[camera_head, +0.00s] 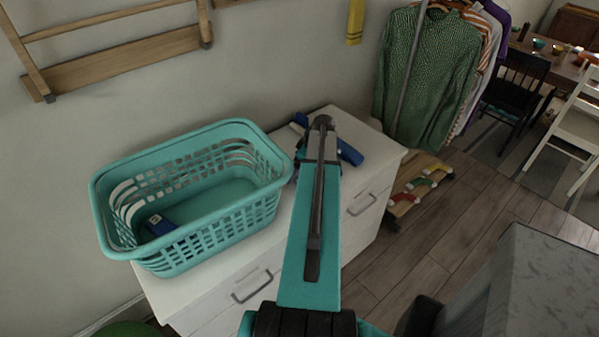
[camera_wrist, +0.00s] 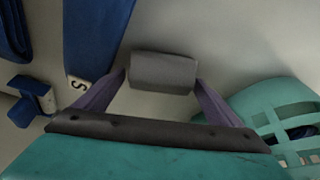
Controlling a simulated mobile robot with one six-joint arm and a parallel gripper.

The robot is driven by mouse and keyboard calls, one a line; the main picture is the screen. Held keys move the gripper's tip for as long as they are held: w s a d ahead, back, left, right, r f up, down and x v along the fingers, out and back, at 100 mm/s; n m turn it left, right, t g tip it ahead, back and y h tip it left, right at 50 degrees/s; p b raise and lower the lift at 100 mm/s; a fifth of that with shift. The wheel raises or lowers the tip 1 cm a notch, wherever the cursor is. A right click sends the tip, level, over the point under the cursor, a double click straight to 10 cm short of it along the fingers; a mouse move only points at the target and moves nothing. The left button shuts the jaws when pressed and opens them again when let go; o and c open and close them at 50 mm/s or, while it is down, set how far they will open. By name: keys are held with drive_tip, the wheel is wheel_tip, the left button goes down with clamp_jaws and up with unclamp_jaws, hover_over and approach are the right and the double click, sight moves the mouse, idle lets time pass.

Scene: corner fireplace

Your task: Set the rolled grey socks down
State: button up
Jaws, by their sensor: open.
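The rolled grey socks (camera_wrist: 163,72) show in the wrist view as a short grey roll between and just beyond my fingertips. My gripper (camera_wrist: 161,84) is open, with one purple finger on each side of the roll. The roll appears to lie on the white top of the chest of drawers (camera_wrist: 150,105); whether a finger still touches it I cannot tell. In the camera_head view my arm hides the socks and the fingers, over the right part of the white chest of drawers (camera_head: 222,292).
A teal laundry basket (camera_head: 205,237) with a dark blue item (camera_head: 160,226) inside stands left of my arm; its rim shows in the wrist view (camera_wrist: 268,98). Blue cloth (camera_head: 349,151) with an S tag (camera_wrist: 78,84) lies close by. Clothes (camera_head: 425,75) hang at the right.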

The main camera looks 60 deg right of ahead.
drive_tip(key=c, duration=1.2)
drive_tip(key=shift+r, duration=0.1)
drive_tip(key=shift+r+b, duration=0.9)
drive_tip(key=shift+r, duration=0.3)
drive_tip(key=s+a+b, duration=0.1)
drive_tip(key=s+a, duration=0.2)
drive_tip(key=s+a+r+b, duration=0.1)
drive_tip(key=s+a+b, duration=0.1)
drive_tip(key=s+a, duration=0.1)
drive_tip(key=s+a+r+b, duration=0.1)
drive_tip(key=s+a, duration=0.1)
drive_tip(key=s, duration=0.2)
drive_tip(key=shift+a, duration=0.4)
drive_tip(key=b, duration=0.2)
drive_tip(key=shift+s+a+f+b, duration=0.1)
drive_tip(key=shift+s+b, duration=0.15)
drive_tip(key=shift+b, duration=0.15)
drive_tip(key=shift+s+a+b, duration=0.15)
drive_tip(key=shift+b, duration=0.65)
